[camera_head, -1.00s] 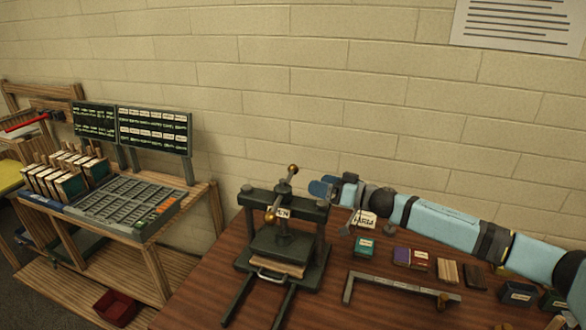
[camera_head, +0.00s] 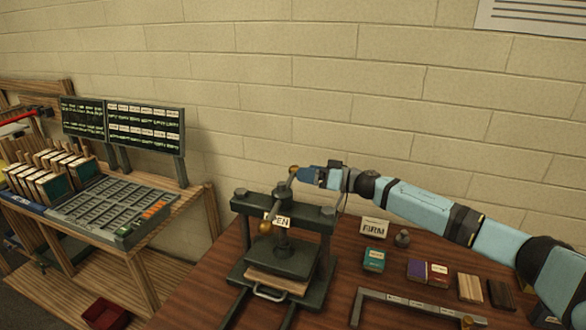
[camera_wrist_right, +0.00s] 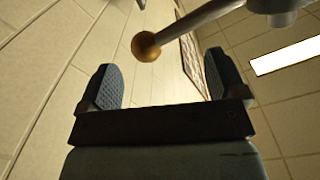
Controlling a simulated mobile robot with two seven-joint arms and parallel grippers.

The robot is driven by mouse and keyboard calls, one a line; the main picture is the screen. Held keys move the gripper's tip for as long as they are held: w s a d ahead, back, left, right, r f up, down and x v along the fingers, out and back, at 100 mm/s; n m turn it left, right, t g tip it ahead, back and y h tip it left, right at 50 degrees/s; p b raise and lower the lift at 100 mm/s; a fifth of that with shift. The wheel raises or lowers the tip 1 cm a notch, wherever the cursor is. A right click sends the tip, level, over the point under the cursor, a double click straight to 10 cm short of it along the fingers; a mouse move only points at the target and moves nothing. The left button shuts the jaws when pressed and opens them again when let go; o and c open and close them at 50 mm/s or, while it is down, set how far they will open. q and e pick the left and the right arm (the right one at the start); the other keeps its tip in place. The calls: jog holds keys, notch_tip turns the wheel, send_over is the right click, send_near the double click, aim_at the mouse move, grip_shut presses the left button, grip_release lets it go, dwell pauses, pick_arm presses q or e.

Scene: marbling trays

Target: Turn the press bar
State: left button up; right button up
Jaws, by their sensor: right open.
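The dark press (camera_head: 318,262) stands on the brown table, with a board with a handle under its plate. Its press bar (camera_head: 279,200) is a slanted grey rod on top with brass ball ends. One ball (camera_head: 265,228) is at the near left, the other (camera_head: 293,170) at the upper far end. My right gripper (camera_head: 300,174) is at the far ball. In the right wrist view its two fingers are apart, and a brass ball (camera_wrist_right: 146,45) shows ahead, between their lines, nearer the left finger; contact cannot be told. My left gripper is out of view.
A sign (camera_head: 281,221) partly reading "PEN" is on the press, and a "FIRM" card (camera_head: 374,227) stands to its right. Several small blocks and a grey angled bar (camera_head: 400,300) lie on the right of the table. A wooden rack with trays is at left; the wall is close behind.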

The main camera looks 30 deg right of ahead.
aim_at(293, 169)
jog(key=x, duration=0.5)
jog(key=c, duration=1.3)
jog(key=shift+f, duration=0.15)
jog(key=shift+c, duration=0.2)
